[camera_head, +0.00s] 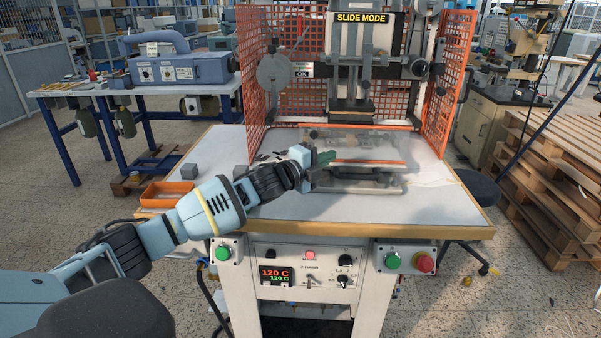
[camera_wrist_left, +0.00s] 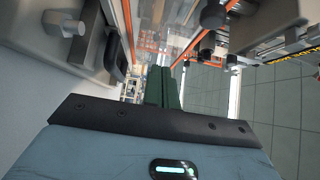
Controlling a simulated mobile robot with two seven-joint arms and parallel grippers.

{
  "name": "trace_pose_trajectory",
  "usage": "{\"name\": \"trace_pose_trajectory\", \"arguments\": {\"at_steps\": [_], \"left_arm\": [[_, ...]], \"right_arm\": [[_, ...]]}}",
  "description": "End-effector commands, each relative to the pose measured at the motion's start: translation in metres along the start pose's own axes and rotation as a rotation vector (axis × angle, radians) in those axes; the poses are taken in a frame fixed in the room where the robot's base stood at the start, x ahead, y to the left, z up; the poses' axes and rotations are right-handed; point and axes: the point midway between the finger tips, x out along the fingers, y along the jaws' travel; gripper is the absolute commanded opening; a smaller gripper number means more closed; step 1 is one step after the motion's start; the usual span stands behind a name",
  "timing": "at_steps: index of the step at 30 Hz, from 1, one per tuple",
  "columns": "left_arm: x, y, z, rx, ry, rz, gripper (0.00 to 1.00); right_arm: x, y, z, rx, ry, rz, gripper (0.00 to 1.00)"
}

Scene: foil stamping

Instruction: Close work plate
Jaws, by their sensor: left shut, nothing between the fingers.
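The foil stamping press stands on the table, with its work plate (camera_head: 365,165) low in front of the press head (camera_head: 351,110). The plate has a metal and clear look with orange strips along its edges. My left gripper (camera_head: 328,157) is at the left side of the plate, its green fingers pointing right. In the left wrist view the green fingers (camera_wrist_left: 161,88) are together with nothing between them, beside clear and orange-edged machine parts. Whether the fingertips touch the plate I cannot tell. My right gripper is not in view.
An orange mesh guard (camera_head: 457,75) surrounds the press at the sides and back. The front of the tabletop is clear. Wooden pallets (camera_head: 560,170) stand right.

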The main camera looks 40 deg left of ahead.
Motion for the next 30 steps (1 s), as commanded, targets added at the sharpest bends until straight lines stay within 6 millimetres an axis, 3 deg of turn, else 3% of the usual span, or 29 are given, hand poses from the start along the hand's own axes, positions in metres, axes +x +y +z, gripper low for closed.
{"name": "trace_pose_trajectory", "arguments": {"at_steps": [6,15,30], "left_arm": [[-0.035,0.005,0.000,0.002,0.001,0.008,0.00],[-0.072,0.005,-0.001,0.001,0.001,0.008,0.00],[-0.086,0.002,-0.001,0.001,0.001,0.004,0.00]], "right_arm": [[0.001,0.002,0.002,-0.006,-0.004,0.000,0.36],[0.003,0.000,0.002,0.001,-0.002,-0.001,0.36],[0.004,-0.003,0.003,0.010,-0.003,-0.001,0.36]]}}
